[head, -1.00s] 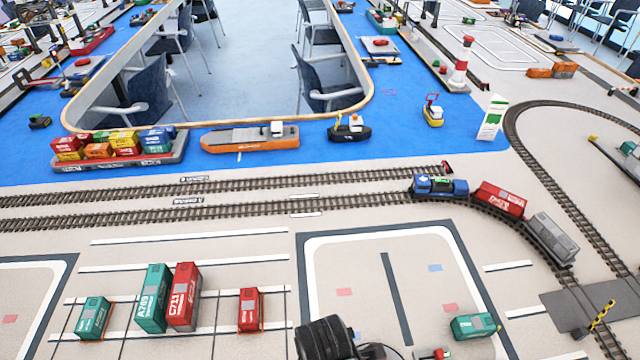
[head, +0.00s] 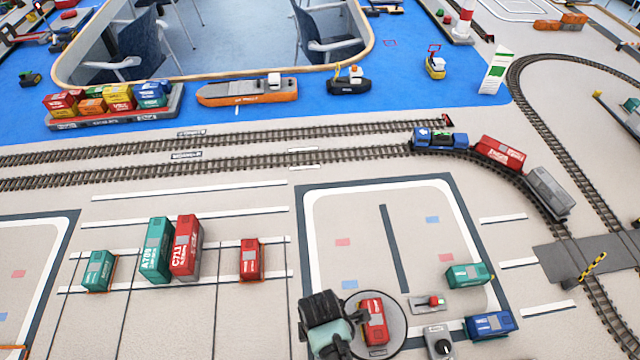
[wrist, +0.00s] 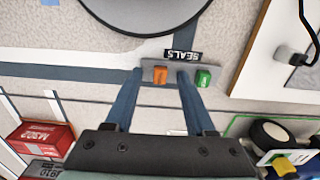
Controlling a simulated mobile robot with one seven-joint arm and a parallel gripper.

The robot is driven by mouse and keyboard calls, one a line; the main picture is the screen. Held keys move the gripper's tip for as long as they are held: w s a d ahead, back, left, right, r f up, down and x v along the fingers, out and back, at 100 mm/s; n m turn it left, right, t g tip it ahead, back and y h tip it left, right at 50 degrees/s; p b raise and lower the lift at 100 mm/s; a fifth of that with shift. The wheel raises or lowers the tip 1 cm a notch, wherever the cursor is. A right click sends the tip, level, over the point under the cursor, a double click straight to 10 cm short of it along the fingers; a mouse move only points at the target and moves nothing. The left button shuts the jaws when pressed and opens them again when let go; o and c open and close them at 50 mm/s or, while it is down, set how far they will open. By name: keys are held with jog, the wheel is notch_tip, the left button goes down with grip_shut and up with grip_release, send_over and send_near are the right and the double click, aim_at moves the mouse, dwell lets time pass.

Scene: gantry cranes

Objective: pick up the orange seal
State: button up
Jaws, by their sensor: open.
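The orange seal (wrist: 160,75) is a small orange block on a grey holder (wrist: 150,64) with a black "SEALS" label, in the upper middle of the wrist view. A green seal (wrist: 204,77) sits on the same holder to its right. My gripper (wrist: 161,80) is open and empty. Its two blue fingers point toward the holder, and the orange seal shows between their tips. I cannot tell whether the tips are level with it. The seals do not show in the head view, where only my dark arm end appears at the bottom.
A round black-rimmed plate (wrist: 146,30) lies just beyond the holder. A red container (wrist: 40,138) is at lower left and a black wheel-like part (wrist: 272,135) at lower right. In the head view, a grey box with a black knob (head: 438,345) stands near my arm.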

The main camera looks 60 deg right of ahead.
grip_shut()
dwell(0.5)
